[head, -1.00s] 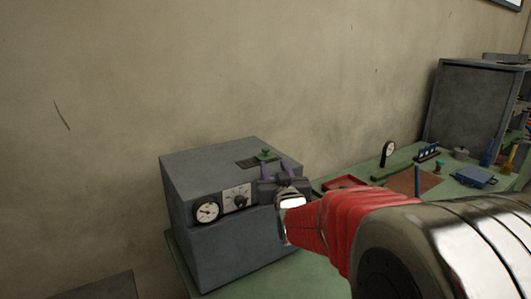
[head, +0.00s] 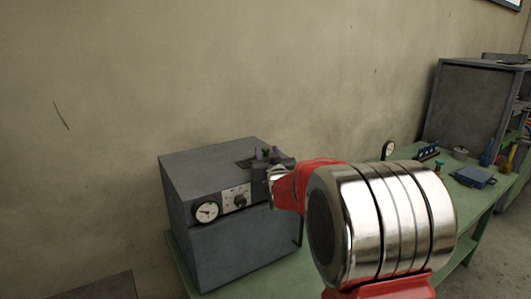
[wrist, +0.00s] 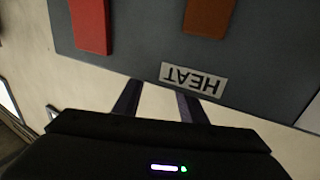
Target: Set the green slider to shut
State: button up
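The green slider (head: 266,151) sits on a dark plate on top of the grey box (head: 207,160). Only a small part of it shows in the head view. My gripper (head: 269,153) is at the box's top right edge, its two purple fingers standing apart with the green between them in the picture. I cannot tell if they touch it. In the wrist view my gripper (wrist: 158,97) also shows its fingers apart, with nothing seen held. A white label reading HEAT (wrist: 194,79) appears upside down beyond the fingers. I cannot make out the slider there.
The box's front has a round gauge (head: 206,211) and a dial (head: 239,200). A green bench (head: 435,181) holds a small gauge (head: 388,149) and a blue case (head: 473,177). A red block (wrist: 90,25) and a brown block (wrist: 209,17) show in the wrist view.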

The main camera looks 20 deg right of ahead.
jog(key=shift+w+d, duration=0.1)
jog(key=shift+w, duration=0.45)
jog(key=shift+c, duration=0.5)
grip_shut()
